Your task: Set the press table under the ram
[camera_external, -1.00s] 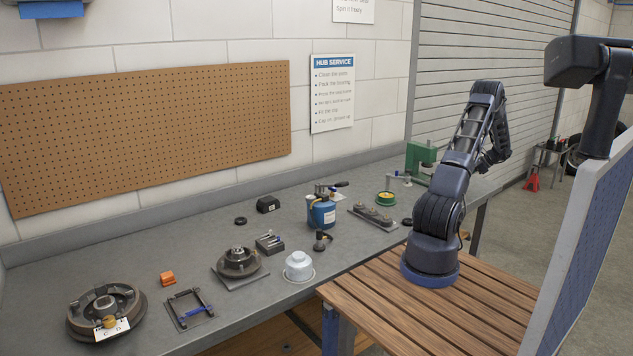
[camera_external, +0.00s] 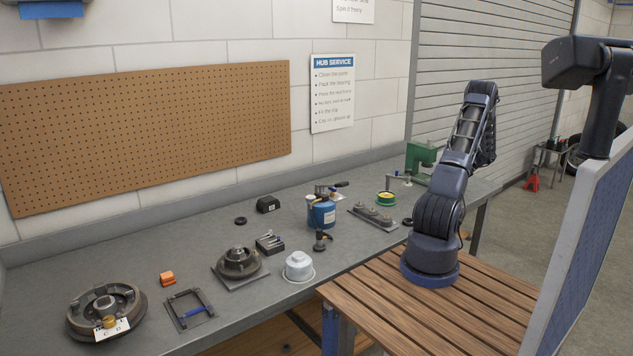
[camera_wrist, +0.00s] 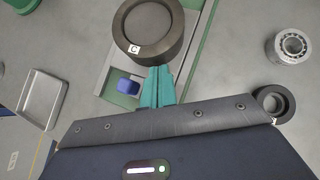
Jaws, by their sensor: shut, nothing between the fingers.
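A green press (camera_external: 420,160) stands at the far end of the bench in the external view, partly behind my arm. In the wrist view, its green base (camera_wrist: 194,62) carries a pale plate (camera_wrist: 118,68). A dark round piece with a hollow top and a "C" label (camera_wrist: 165,45) sits there above my fingertips in the picture. A blue knob (camera_wrist: 128,87) is just left of my fingers. My gripper (camera_wrist: 157,72) has teal fingers, shut and empty, close to the round piece; I cannot tell whether they touch. The ram is not clear in either view.
In the wrist view, a bearing (camera_wrist: 290,46) and a dark ring (camera_wrist: 273,90) lie to the right, and a metal tray (camera_wrist: 40,98) to the left. Blue can (camera_external: 321,214), hub (camera_external: 239,261) and drum (camera_external: 80,320) stand along the bench.

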